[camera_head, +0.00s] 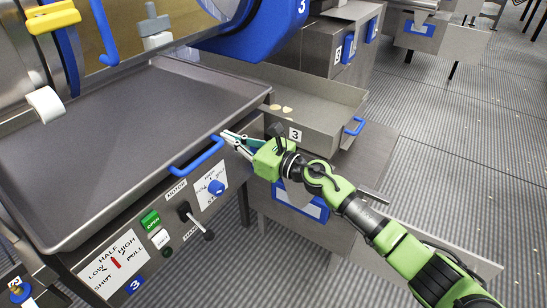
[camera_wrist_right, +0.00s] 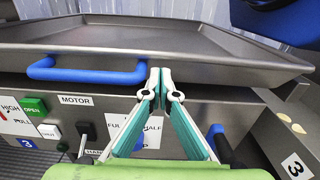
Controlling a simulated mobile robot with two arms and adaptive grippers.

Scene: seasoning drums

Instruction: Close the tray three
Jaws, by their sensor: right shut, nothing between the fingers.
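A wide grey metal tray (camera_head: 95,115) with a raised rim lies on the machine marked 3, at the left of the head view. Its blue bar handle (camera_head: 197,156) is on the front side; the handle also shows in the wrist view (camera_wrist_right: 85,75). My right gripper (camera_head: 226,138) is shut and empty, its fingertips at the handle's right end, close against the tray's front side. In the wrist view the fingertips (camera_wrist_right: 163,82) are just right of the handle; I cannot tell whether they touch it. My left gripper is not in view.
A smaller metal bin marked 3 (camera_head: 318,118), with a blue handle and a few yellowish pieces, stands to the right. A blue drum (camera_head: 255,32) hangs above. The control panel below the tray has a green button (camera_head: 150,219), a lever and a blue knob (camera_head: 216,187). Striped floor is open at right.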

